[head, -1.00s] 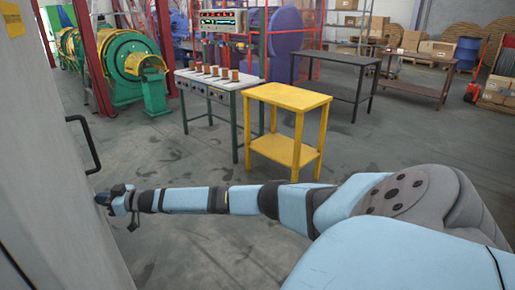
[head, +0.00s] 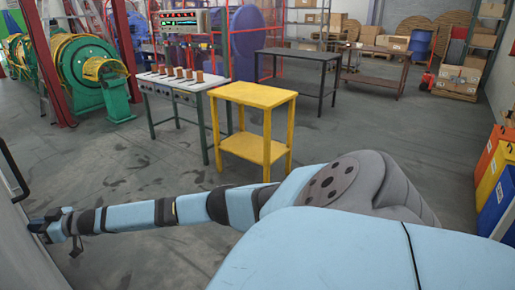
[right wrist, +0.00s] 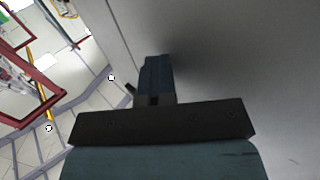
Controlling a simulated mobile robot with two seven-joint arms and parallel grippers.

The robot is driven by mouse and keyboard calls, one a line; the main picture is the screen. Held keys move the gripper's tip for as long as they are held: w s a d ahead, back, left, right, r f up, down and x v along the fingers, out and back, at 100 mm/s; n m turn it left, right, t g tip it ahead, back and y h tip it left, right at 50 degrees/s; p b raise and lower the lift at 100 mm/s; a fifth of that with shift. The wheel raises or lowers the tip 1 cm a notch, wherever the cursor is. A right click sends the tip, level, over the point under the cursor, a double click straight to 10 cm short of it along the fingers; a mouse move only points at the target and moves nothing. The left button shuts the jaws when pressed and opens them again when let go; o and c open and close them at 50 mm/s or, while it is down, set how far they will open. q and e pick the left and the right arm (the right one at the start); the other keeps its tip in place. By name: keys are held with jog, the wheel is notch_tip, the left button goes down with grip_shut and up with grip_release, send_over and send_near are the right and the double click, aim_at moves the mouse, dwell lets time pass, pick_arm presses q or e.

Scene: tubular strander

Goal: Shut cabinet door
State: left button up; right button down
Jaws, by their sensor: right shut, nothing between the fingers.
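The cabinet door (head: 20,262) is a plain grey panel at the left edge of the head view, and most of it is outside the picture. Its black bar handle (head: 13,170) shows at the picture's edge. My right gripper (head: 36,226) is at the door's face, below the handle, its fingers shut with nothing between them. In the right wrist view the shut fingers (right wrist: 157,68) point along the grey door surface (right wrist: 240,60). They look close to or against it; I cannot tell if they touch. My left gripper is not in view.
A yellow table (head: 252,96) and a white-topped bench (head: 172,85) with several copper-coloured pieces stand ahead. Dark tables (head: 297,54) are farther back. Orange, yellow and blue bins (head: 492,176) stand at the right edge. The grey floor between is clear.

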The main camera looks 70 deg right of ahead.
jog(key=shift+w+a+r, duration=0.15)
jog(key=shift+a+r, duration=0.35)
jog(key=shift+a, duration=0.2)
pick_arm(q)
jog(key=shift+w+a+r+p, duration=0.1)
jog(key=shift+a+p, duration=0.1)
jog(key=shift+p, duration=0.35)
pick_arm(e)
jog(key=d+f+v, duration=0.1)
jog(key=v, duration=1.3)
jog(key=shift+d, duration=0.2)
